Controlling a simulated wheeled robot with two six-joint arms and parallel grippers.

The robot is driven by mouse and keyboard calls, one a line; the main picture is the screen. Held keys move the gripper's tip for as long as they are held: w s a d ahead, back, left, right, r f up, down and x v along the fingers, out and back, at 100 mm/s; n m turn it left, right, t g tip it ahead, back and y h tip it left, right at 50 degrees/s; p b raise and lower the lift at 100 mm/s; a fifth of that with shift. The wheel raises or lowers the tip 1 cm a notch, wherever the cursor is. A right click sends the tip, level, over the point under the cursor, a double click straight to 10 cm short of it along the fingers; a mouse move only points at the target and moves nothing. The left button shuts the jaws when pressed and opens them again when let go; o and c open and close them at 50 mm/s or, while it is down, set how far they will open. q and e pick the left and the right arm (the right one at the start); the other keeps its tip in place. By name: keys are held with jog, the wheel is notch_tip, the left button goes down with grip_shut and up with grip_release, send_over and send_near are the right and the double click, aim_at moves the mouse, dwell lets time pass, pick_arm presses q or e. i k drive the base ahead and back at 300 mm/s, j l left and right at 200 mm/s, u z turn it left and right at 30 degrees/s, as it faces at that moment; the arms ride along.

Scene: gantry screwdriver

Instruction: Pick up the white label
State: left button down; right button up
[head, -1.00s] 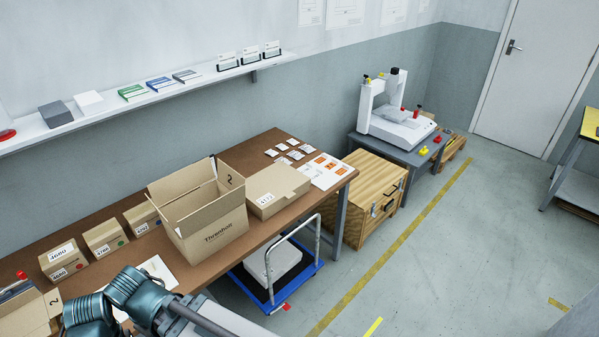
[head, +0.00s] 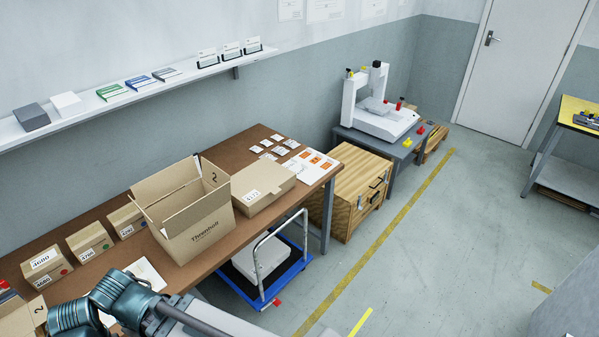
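Several small white labels (head: 267,143) lie in a group at the far end of the brown workbench, past the flat carton. Which one the task means I cannot tell. A white sheet with orange marks (head: 311,165) lies beside them at the bench's right end. A white label reading 4373 (head: 253,194) is on the flat closed carton (head: 272,186). White labels reading 4680 (head: 45,258) are on a small box at the left. My teal arm shows at the lower left, but neither gripper can be seen.
A large open carton (head: 206,234) stands mid-bench. Small boxes (head: 89,240) line the wall side. A blue cart (head: 262,283) is partly under the bench, with a wooden crate (head: 350,190) beyond it. The floor (head: 440,240) to the right is clear.

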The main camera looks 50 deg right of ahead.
aim_at(291, 163)
jog(key=z, duration=1.6)
jog(key=i+l, duration=0.6)
jog(key=i, duration=0.15)
jog(key=i+l, duration=0.6)
jog(key=i, duration=0.15)
jog(key=i+l, duration=0.55)
jog(key=i, duration=0.2)
